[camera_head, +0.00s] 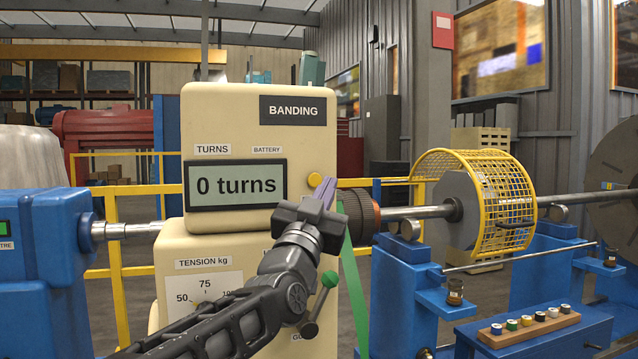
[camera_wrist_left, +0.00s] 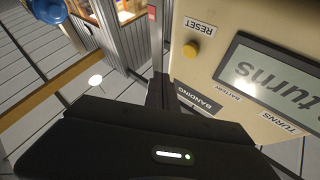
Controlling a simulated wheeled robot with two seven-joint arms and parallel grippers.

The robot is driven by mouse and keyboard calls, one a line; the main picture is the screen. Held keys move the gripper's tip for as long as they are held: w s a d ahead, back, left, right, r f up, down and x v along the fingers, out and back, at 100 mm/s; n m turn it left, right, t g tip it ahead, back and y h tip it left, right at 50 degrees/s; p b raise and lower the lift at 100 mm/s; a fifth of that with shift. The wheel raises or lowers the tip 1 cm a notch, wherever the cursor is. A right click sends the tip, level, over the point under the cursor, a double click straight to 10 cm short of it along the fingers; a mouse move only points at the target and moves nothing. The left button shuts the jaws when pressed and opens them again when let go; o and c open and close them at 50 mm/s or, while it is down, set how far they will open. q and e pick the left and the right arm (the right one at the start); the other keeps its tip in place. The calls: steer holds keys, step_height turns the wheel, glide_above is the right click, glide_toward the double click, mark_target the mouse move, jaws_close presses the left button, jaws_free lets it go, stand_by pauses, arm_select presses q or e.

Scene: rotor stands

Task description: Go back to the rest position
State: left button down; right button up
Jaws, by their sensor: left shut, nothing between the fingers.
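My left gripper (camera_head: 326,188) is shut and empty. It is raised in front of the cream banding machine (camera_head: 215,120), close to the yellow button (camera_head: 315,180) on its right side. I cannot tell whether the fingertips touch the machine. In the left wrist view the yellow button (camera_wrist_left: 190,48) sits under the word RESET, and the dark gripper body fills the lower part. The machine's display (camera_head: 236,185) reads "0 turns". My right gripper is not in view.
A tension dial (camera_head: 205,306) and a green-knobbed lever (camera_head: 329,279) are close to my left arm. A yellow mesh guard (camera_head: 500,200) surrounds part of the rotor on the blue stand (camera_head: 400,290) at right. A blue headstock (camera_head: 45,260) stands at left.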

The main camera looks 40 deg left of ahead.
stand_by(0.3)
